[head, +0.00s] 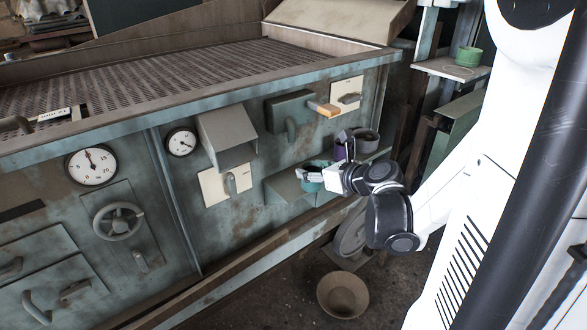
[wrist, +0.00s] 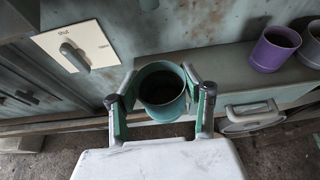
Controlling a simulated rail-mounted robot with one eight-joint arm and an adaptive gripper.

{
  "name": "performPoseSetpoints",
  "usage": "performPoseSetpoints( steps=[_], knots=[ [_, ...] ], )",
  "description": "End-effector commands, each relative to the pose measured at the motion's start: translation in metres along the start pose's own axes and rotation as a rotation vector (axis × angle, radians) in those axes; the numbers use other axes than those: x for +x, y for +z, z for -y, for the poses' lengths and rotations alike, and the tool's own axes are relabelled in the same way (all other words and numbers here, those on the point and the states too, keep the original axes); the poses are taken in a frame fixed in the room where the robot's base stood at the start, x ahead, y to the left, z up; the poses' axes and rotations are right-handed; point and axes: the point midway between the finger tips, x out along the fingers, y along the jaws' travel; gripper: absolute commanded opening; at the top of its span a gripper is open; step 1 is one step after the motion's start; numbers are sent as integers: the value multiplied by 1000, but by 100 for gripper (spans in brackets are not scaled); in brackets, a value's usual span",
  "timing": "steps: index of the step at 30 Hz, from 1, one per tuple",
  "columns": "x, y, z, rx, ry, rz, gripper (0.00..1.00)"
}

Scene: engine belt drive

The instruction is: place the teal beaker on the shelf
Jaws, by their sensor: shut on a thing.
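My gripper (head: 311,178) is shut on the teal beaker (head: 315,165), with one finger on each side of it. In the wrist view the teal beaker (wrist: 162,88) is between the fingers of my gripper (wrist: 160,90), its open mouth facing the camera and its inside looking empty. The shelf (head: 283,188) is a narrow ledge on the machine's front. The beaker is at the shelf's left part; whether it touches the shelf cannot be told. The shelf (wrist: 225,65) also shows right of the beaker in the wrist view.
A purple beaker (wrist: 275,50) and a grey beaker (wrist: 313,48) stand on the shelf's right part. Bare shelf lies between them and the teal beaker. A lever plate (head: 228,184) is on the machine left of the shelf. A brown bowl (head: 343,294) is on the floor.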

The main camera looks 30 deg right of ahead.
Motion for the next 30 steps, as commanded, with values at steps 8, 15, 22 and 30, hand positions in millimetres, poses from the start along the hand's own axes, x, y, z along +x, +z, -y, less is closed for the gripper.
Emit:
performPoseSetpoints(
  steps=[8, 15, 22, 30],
  knots=[
    [50, 20, -1, -1, 2, 0, 18],
    [63, 26, 0, 0, 1, 0, 18],
    [82, 8, 0, 0, -1, 0, 18],
    [85, -3, 0, 0, 0, 0, 18]
  ],
)
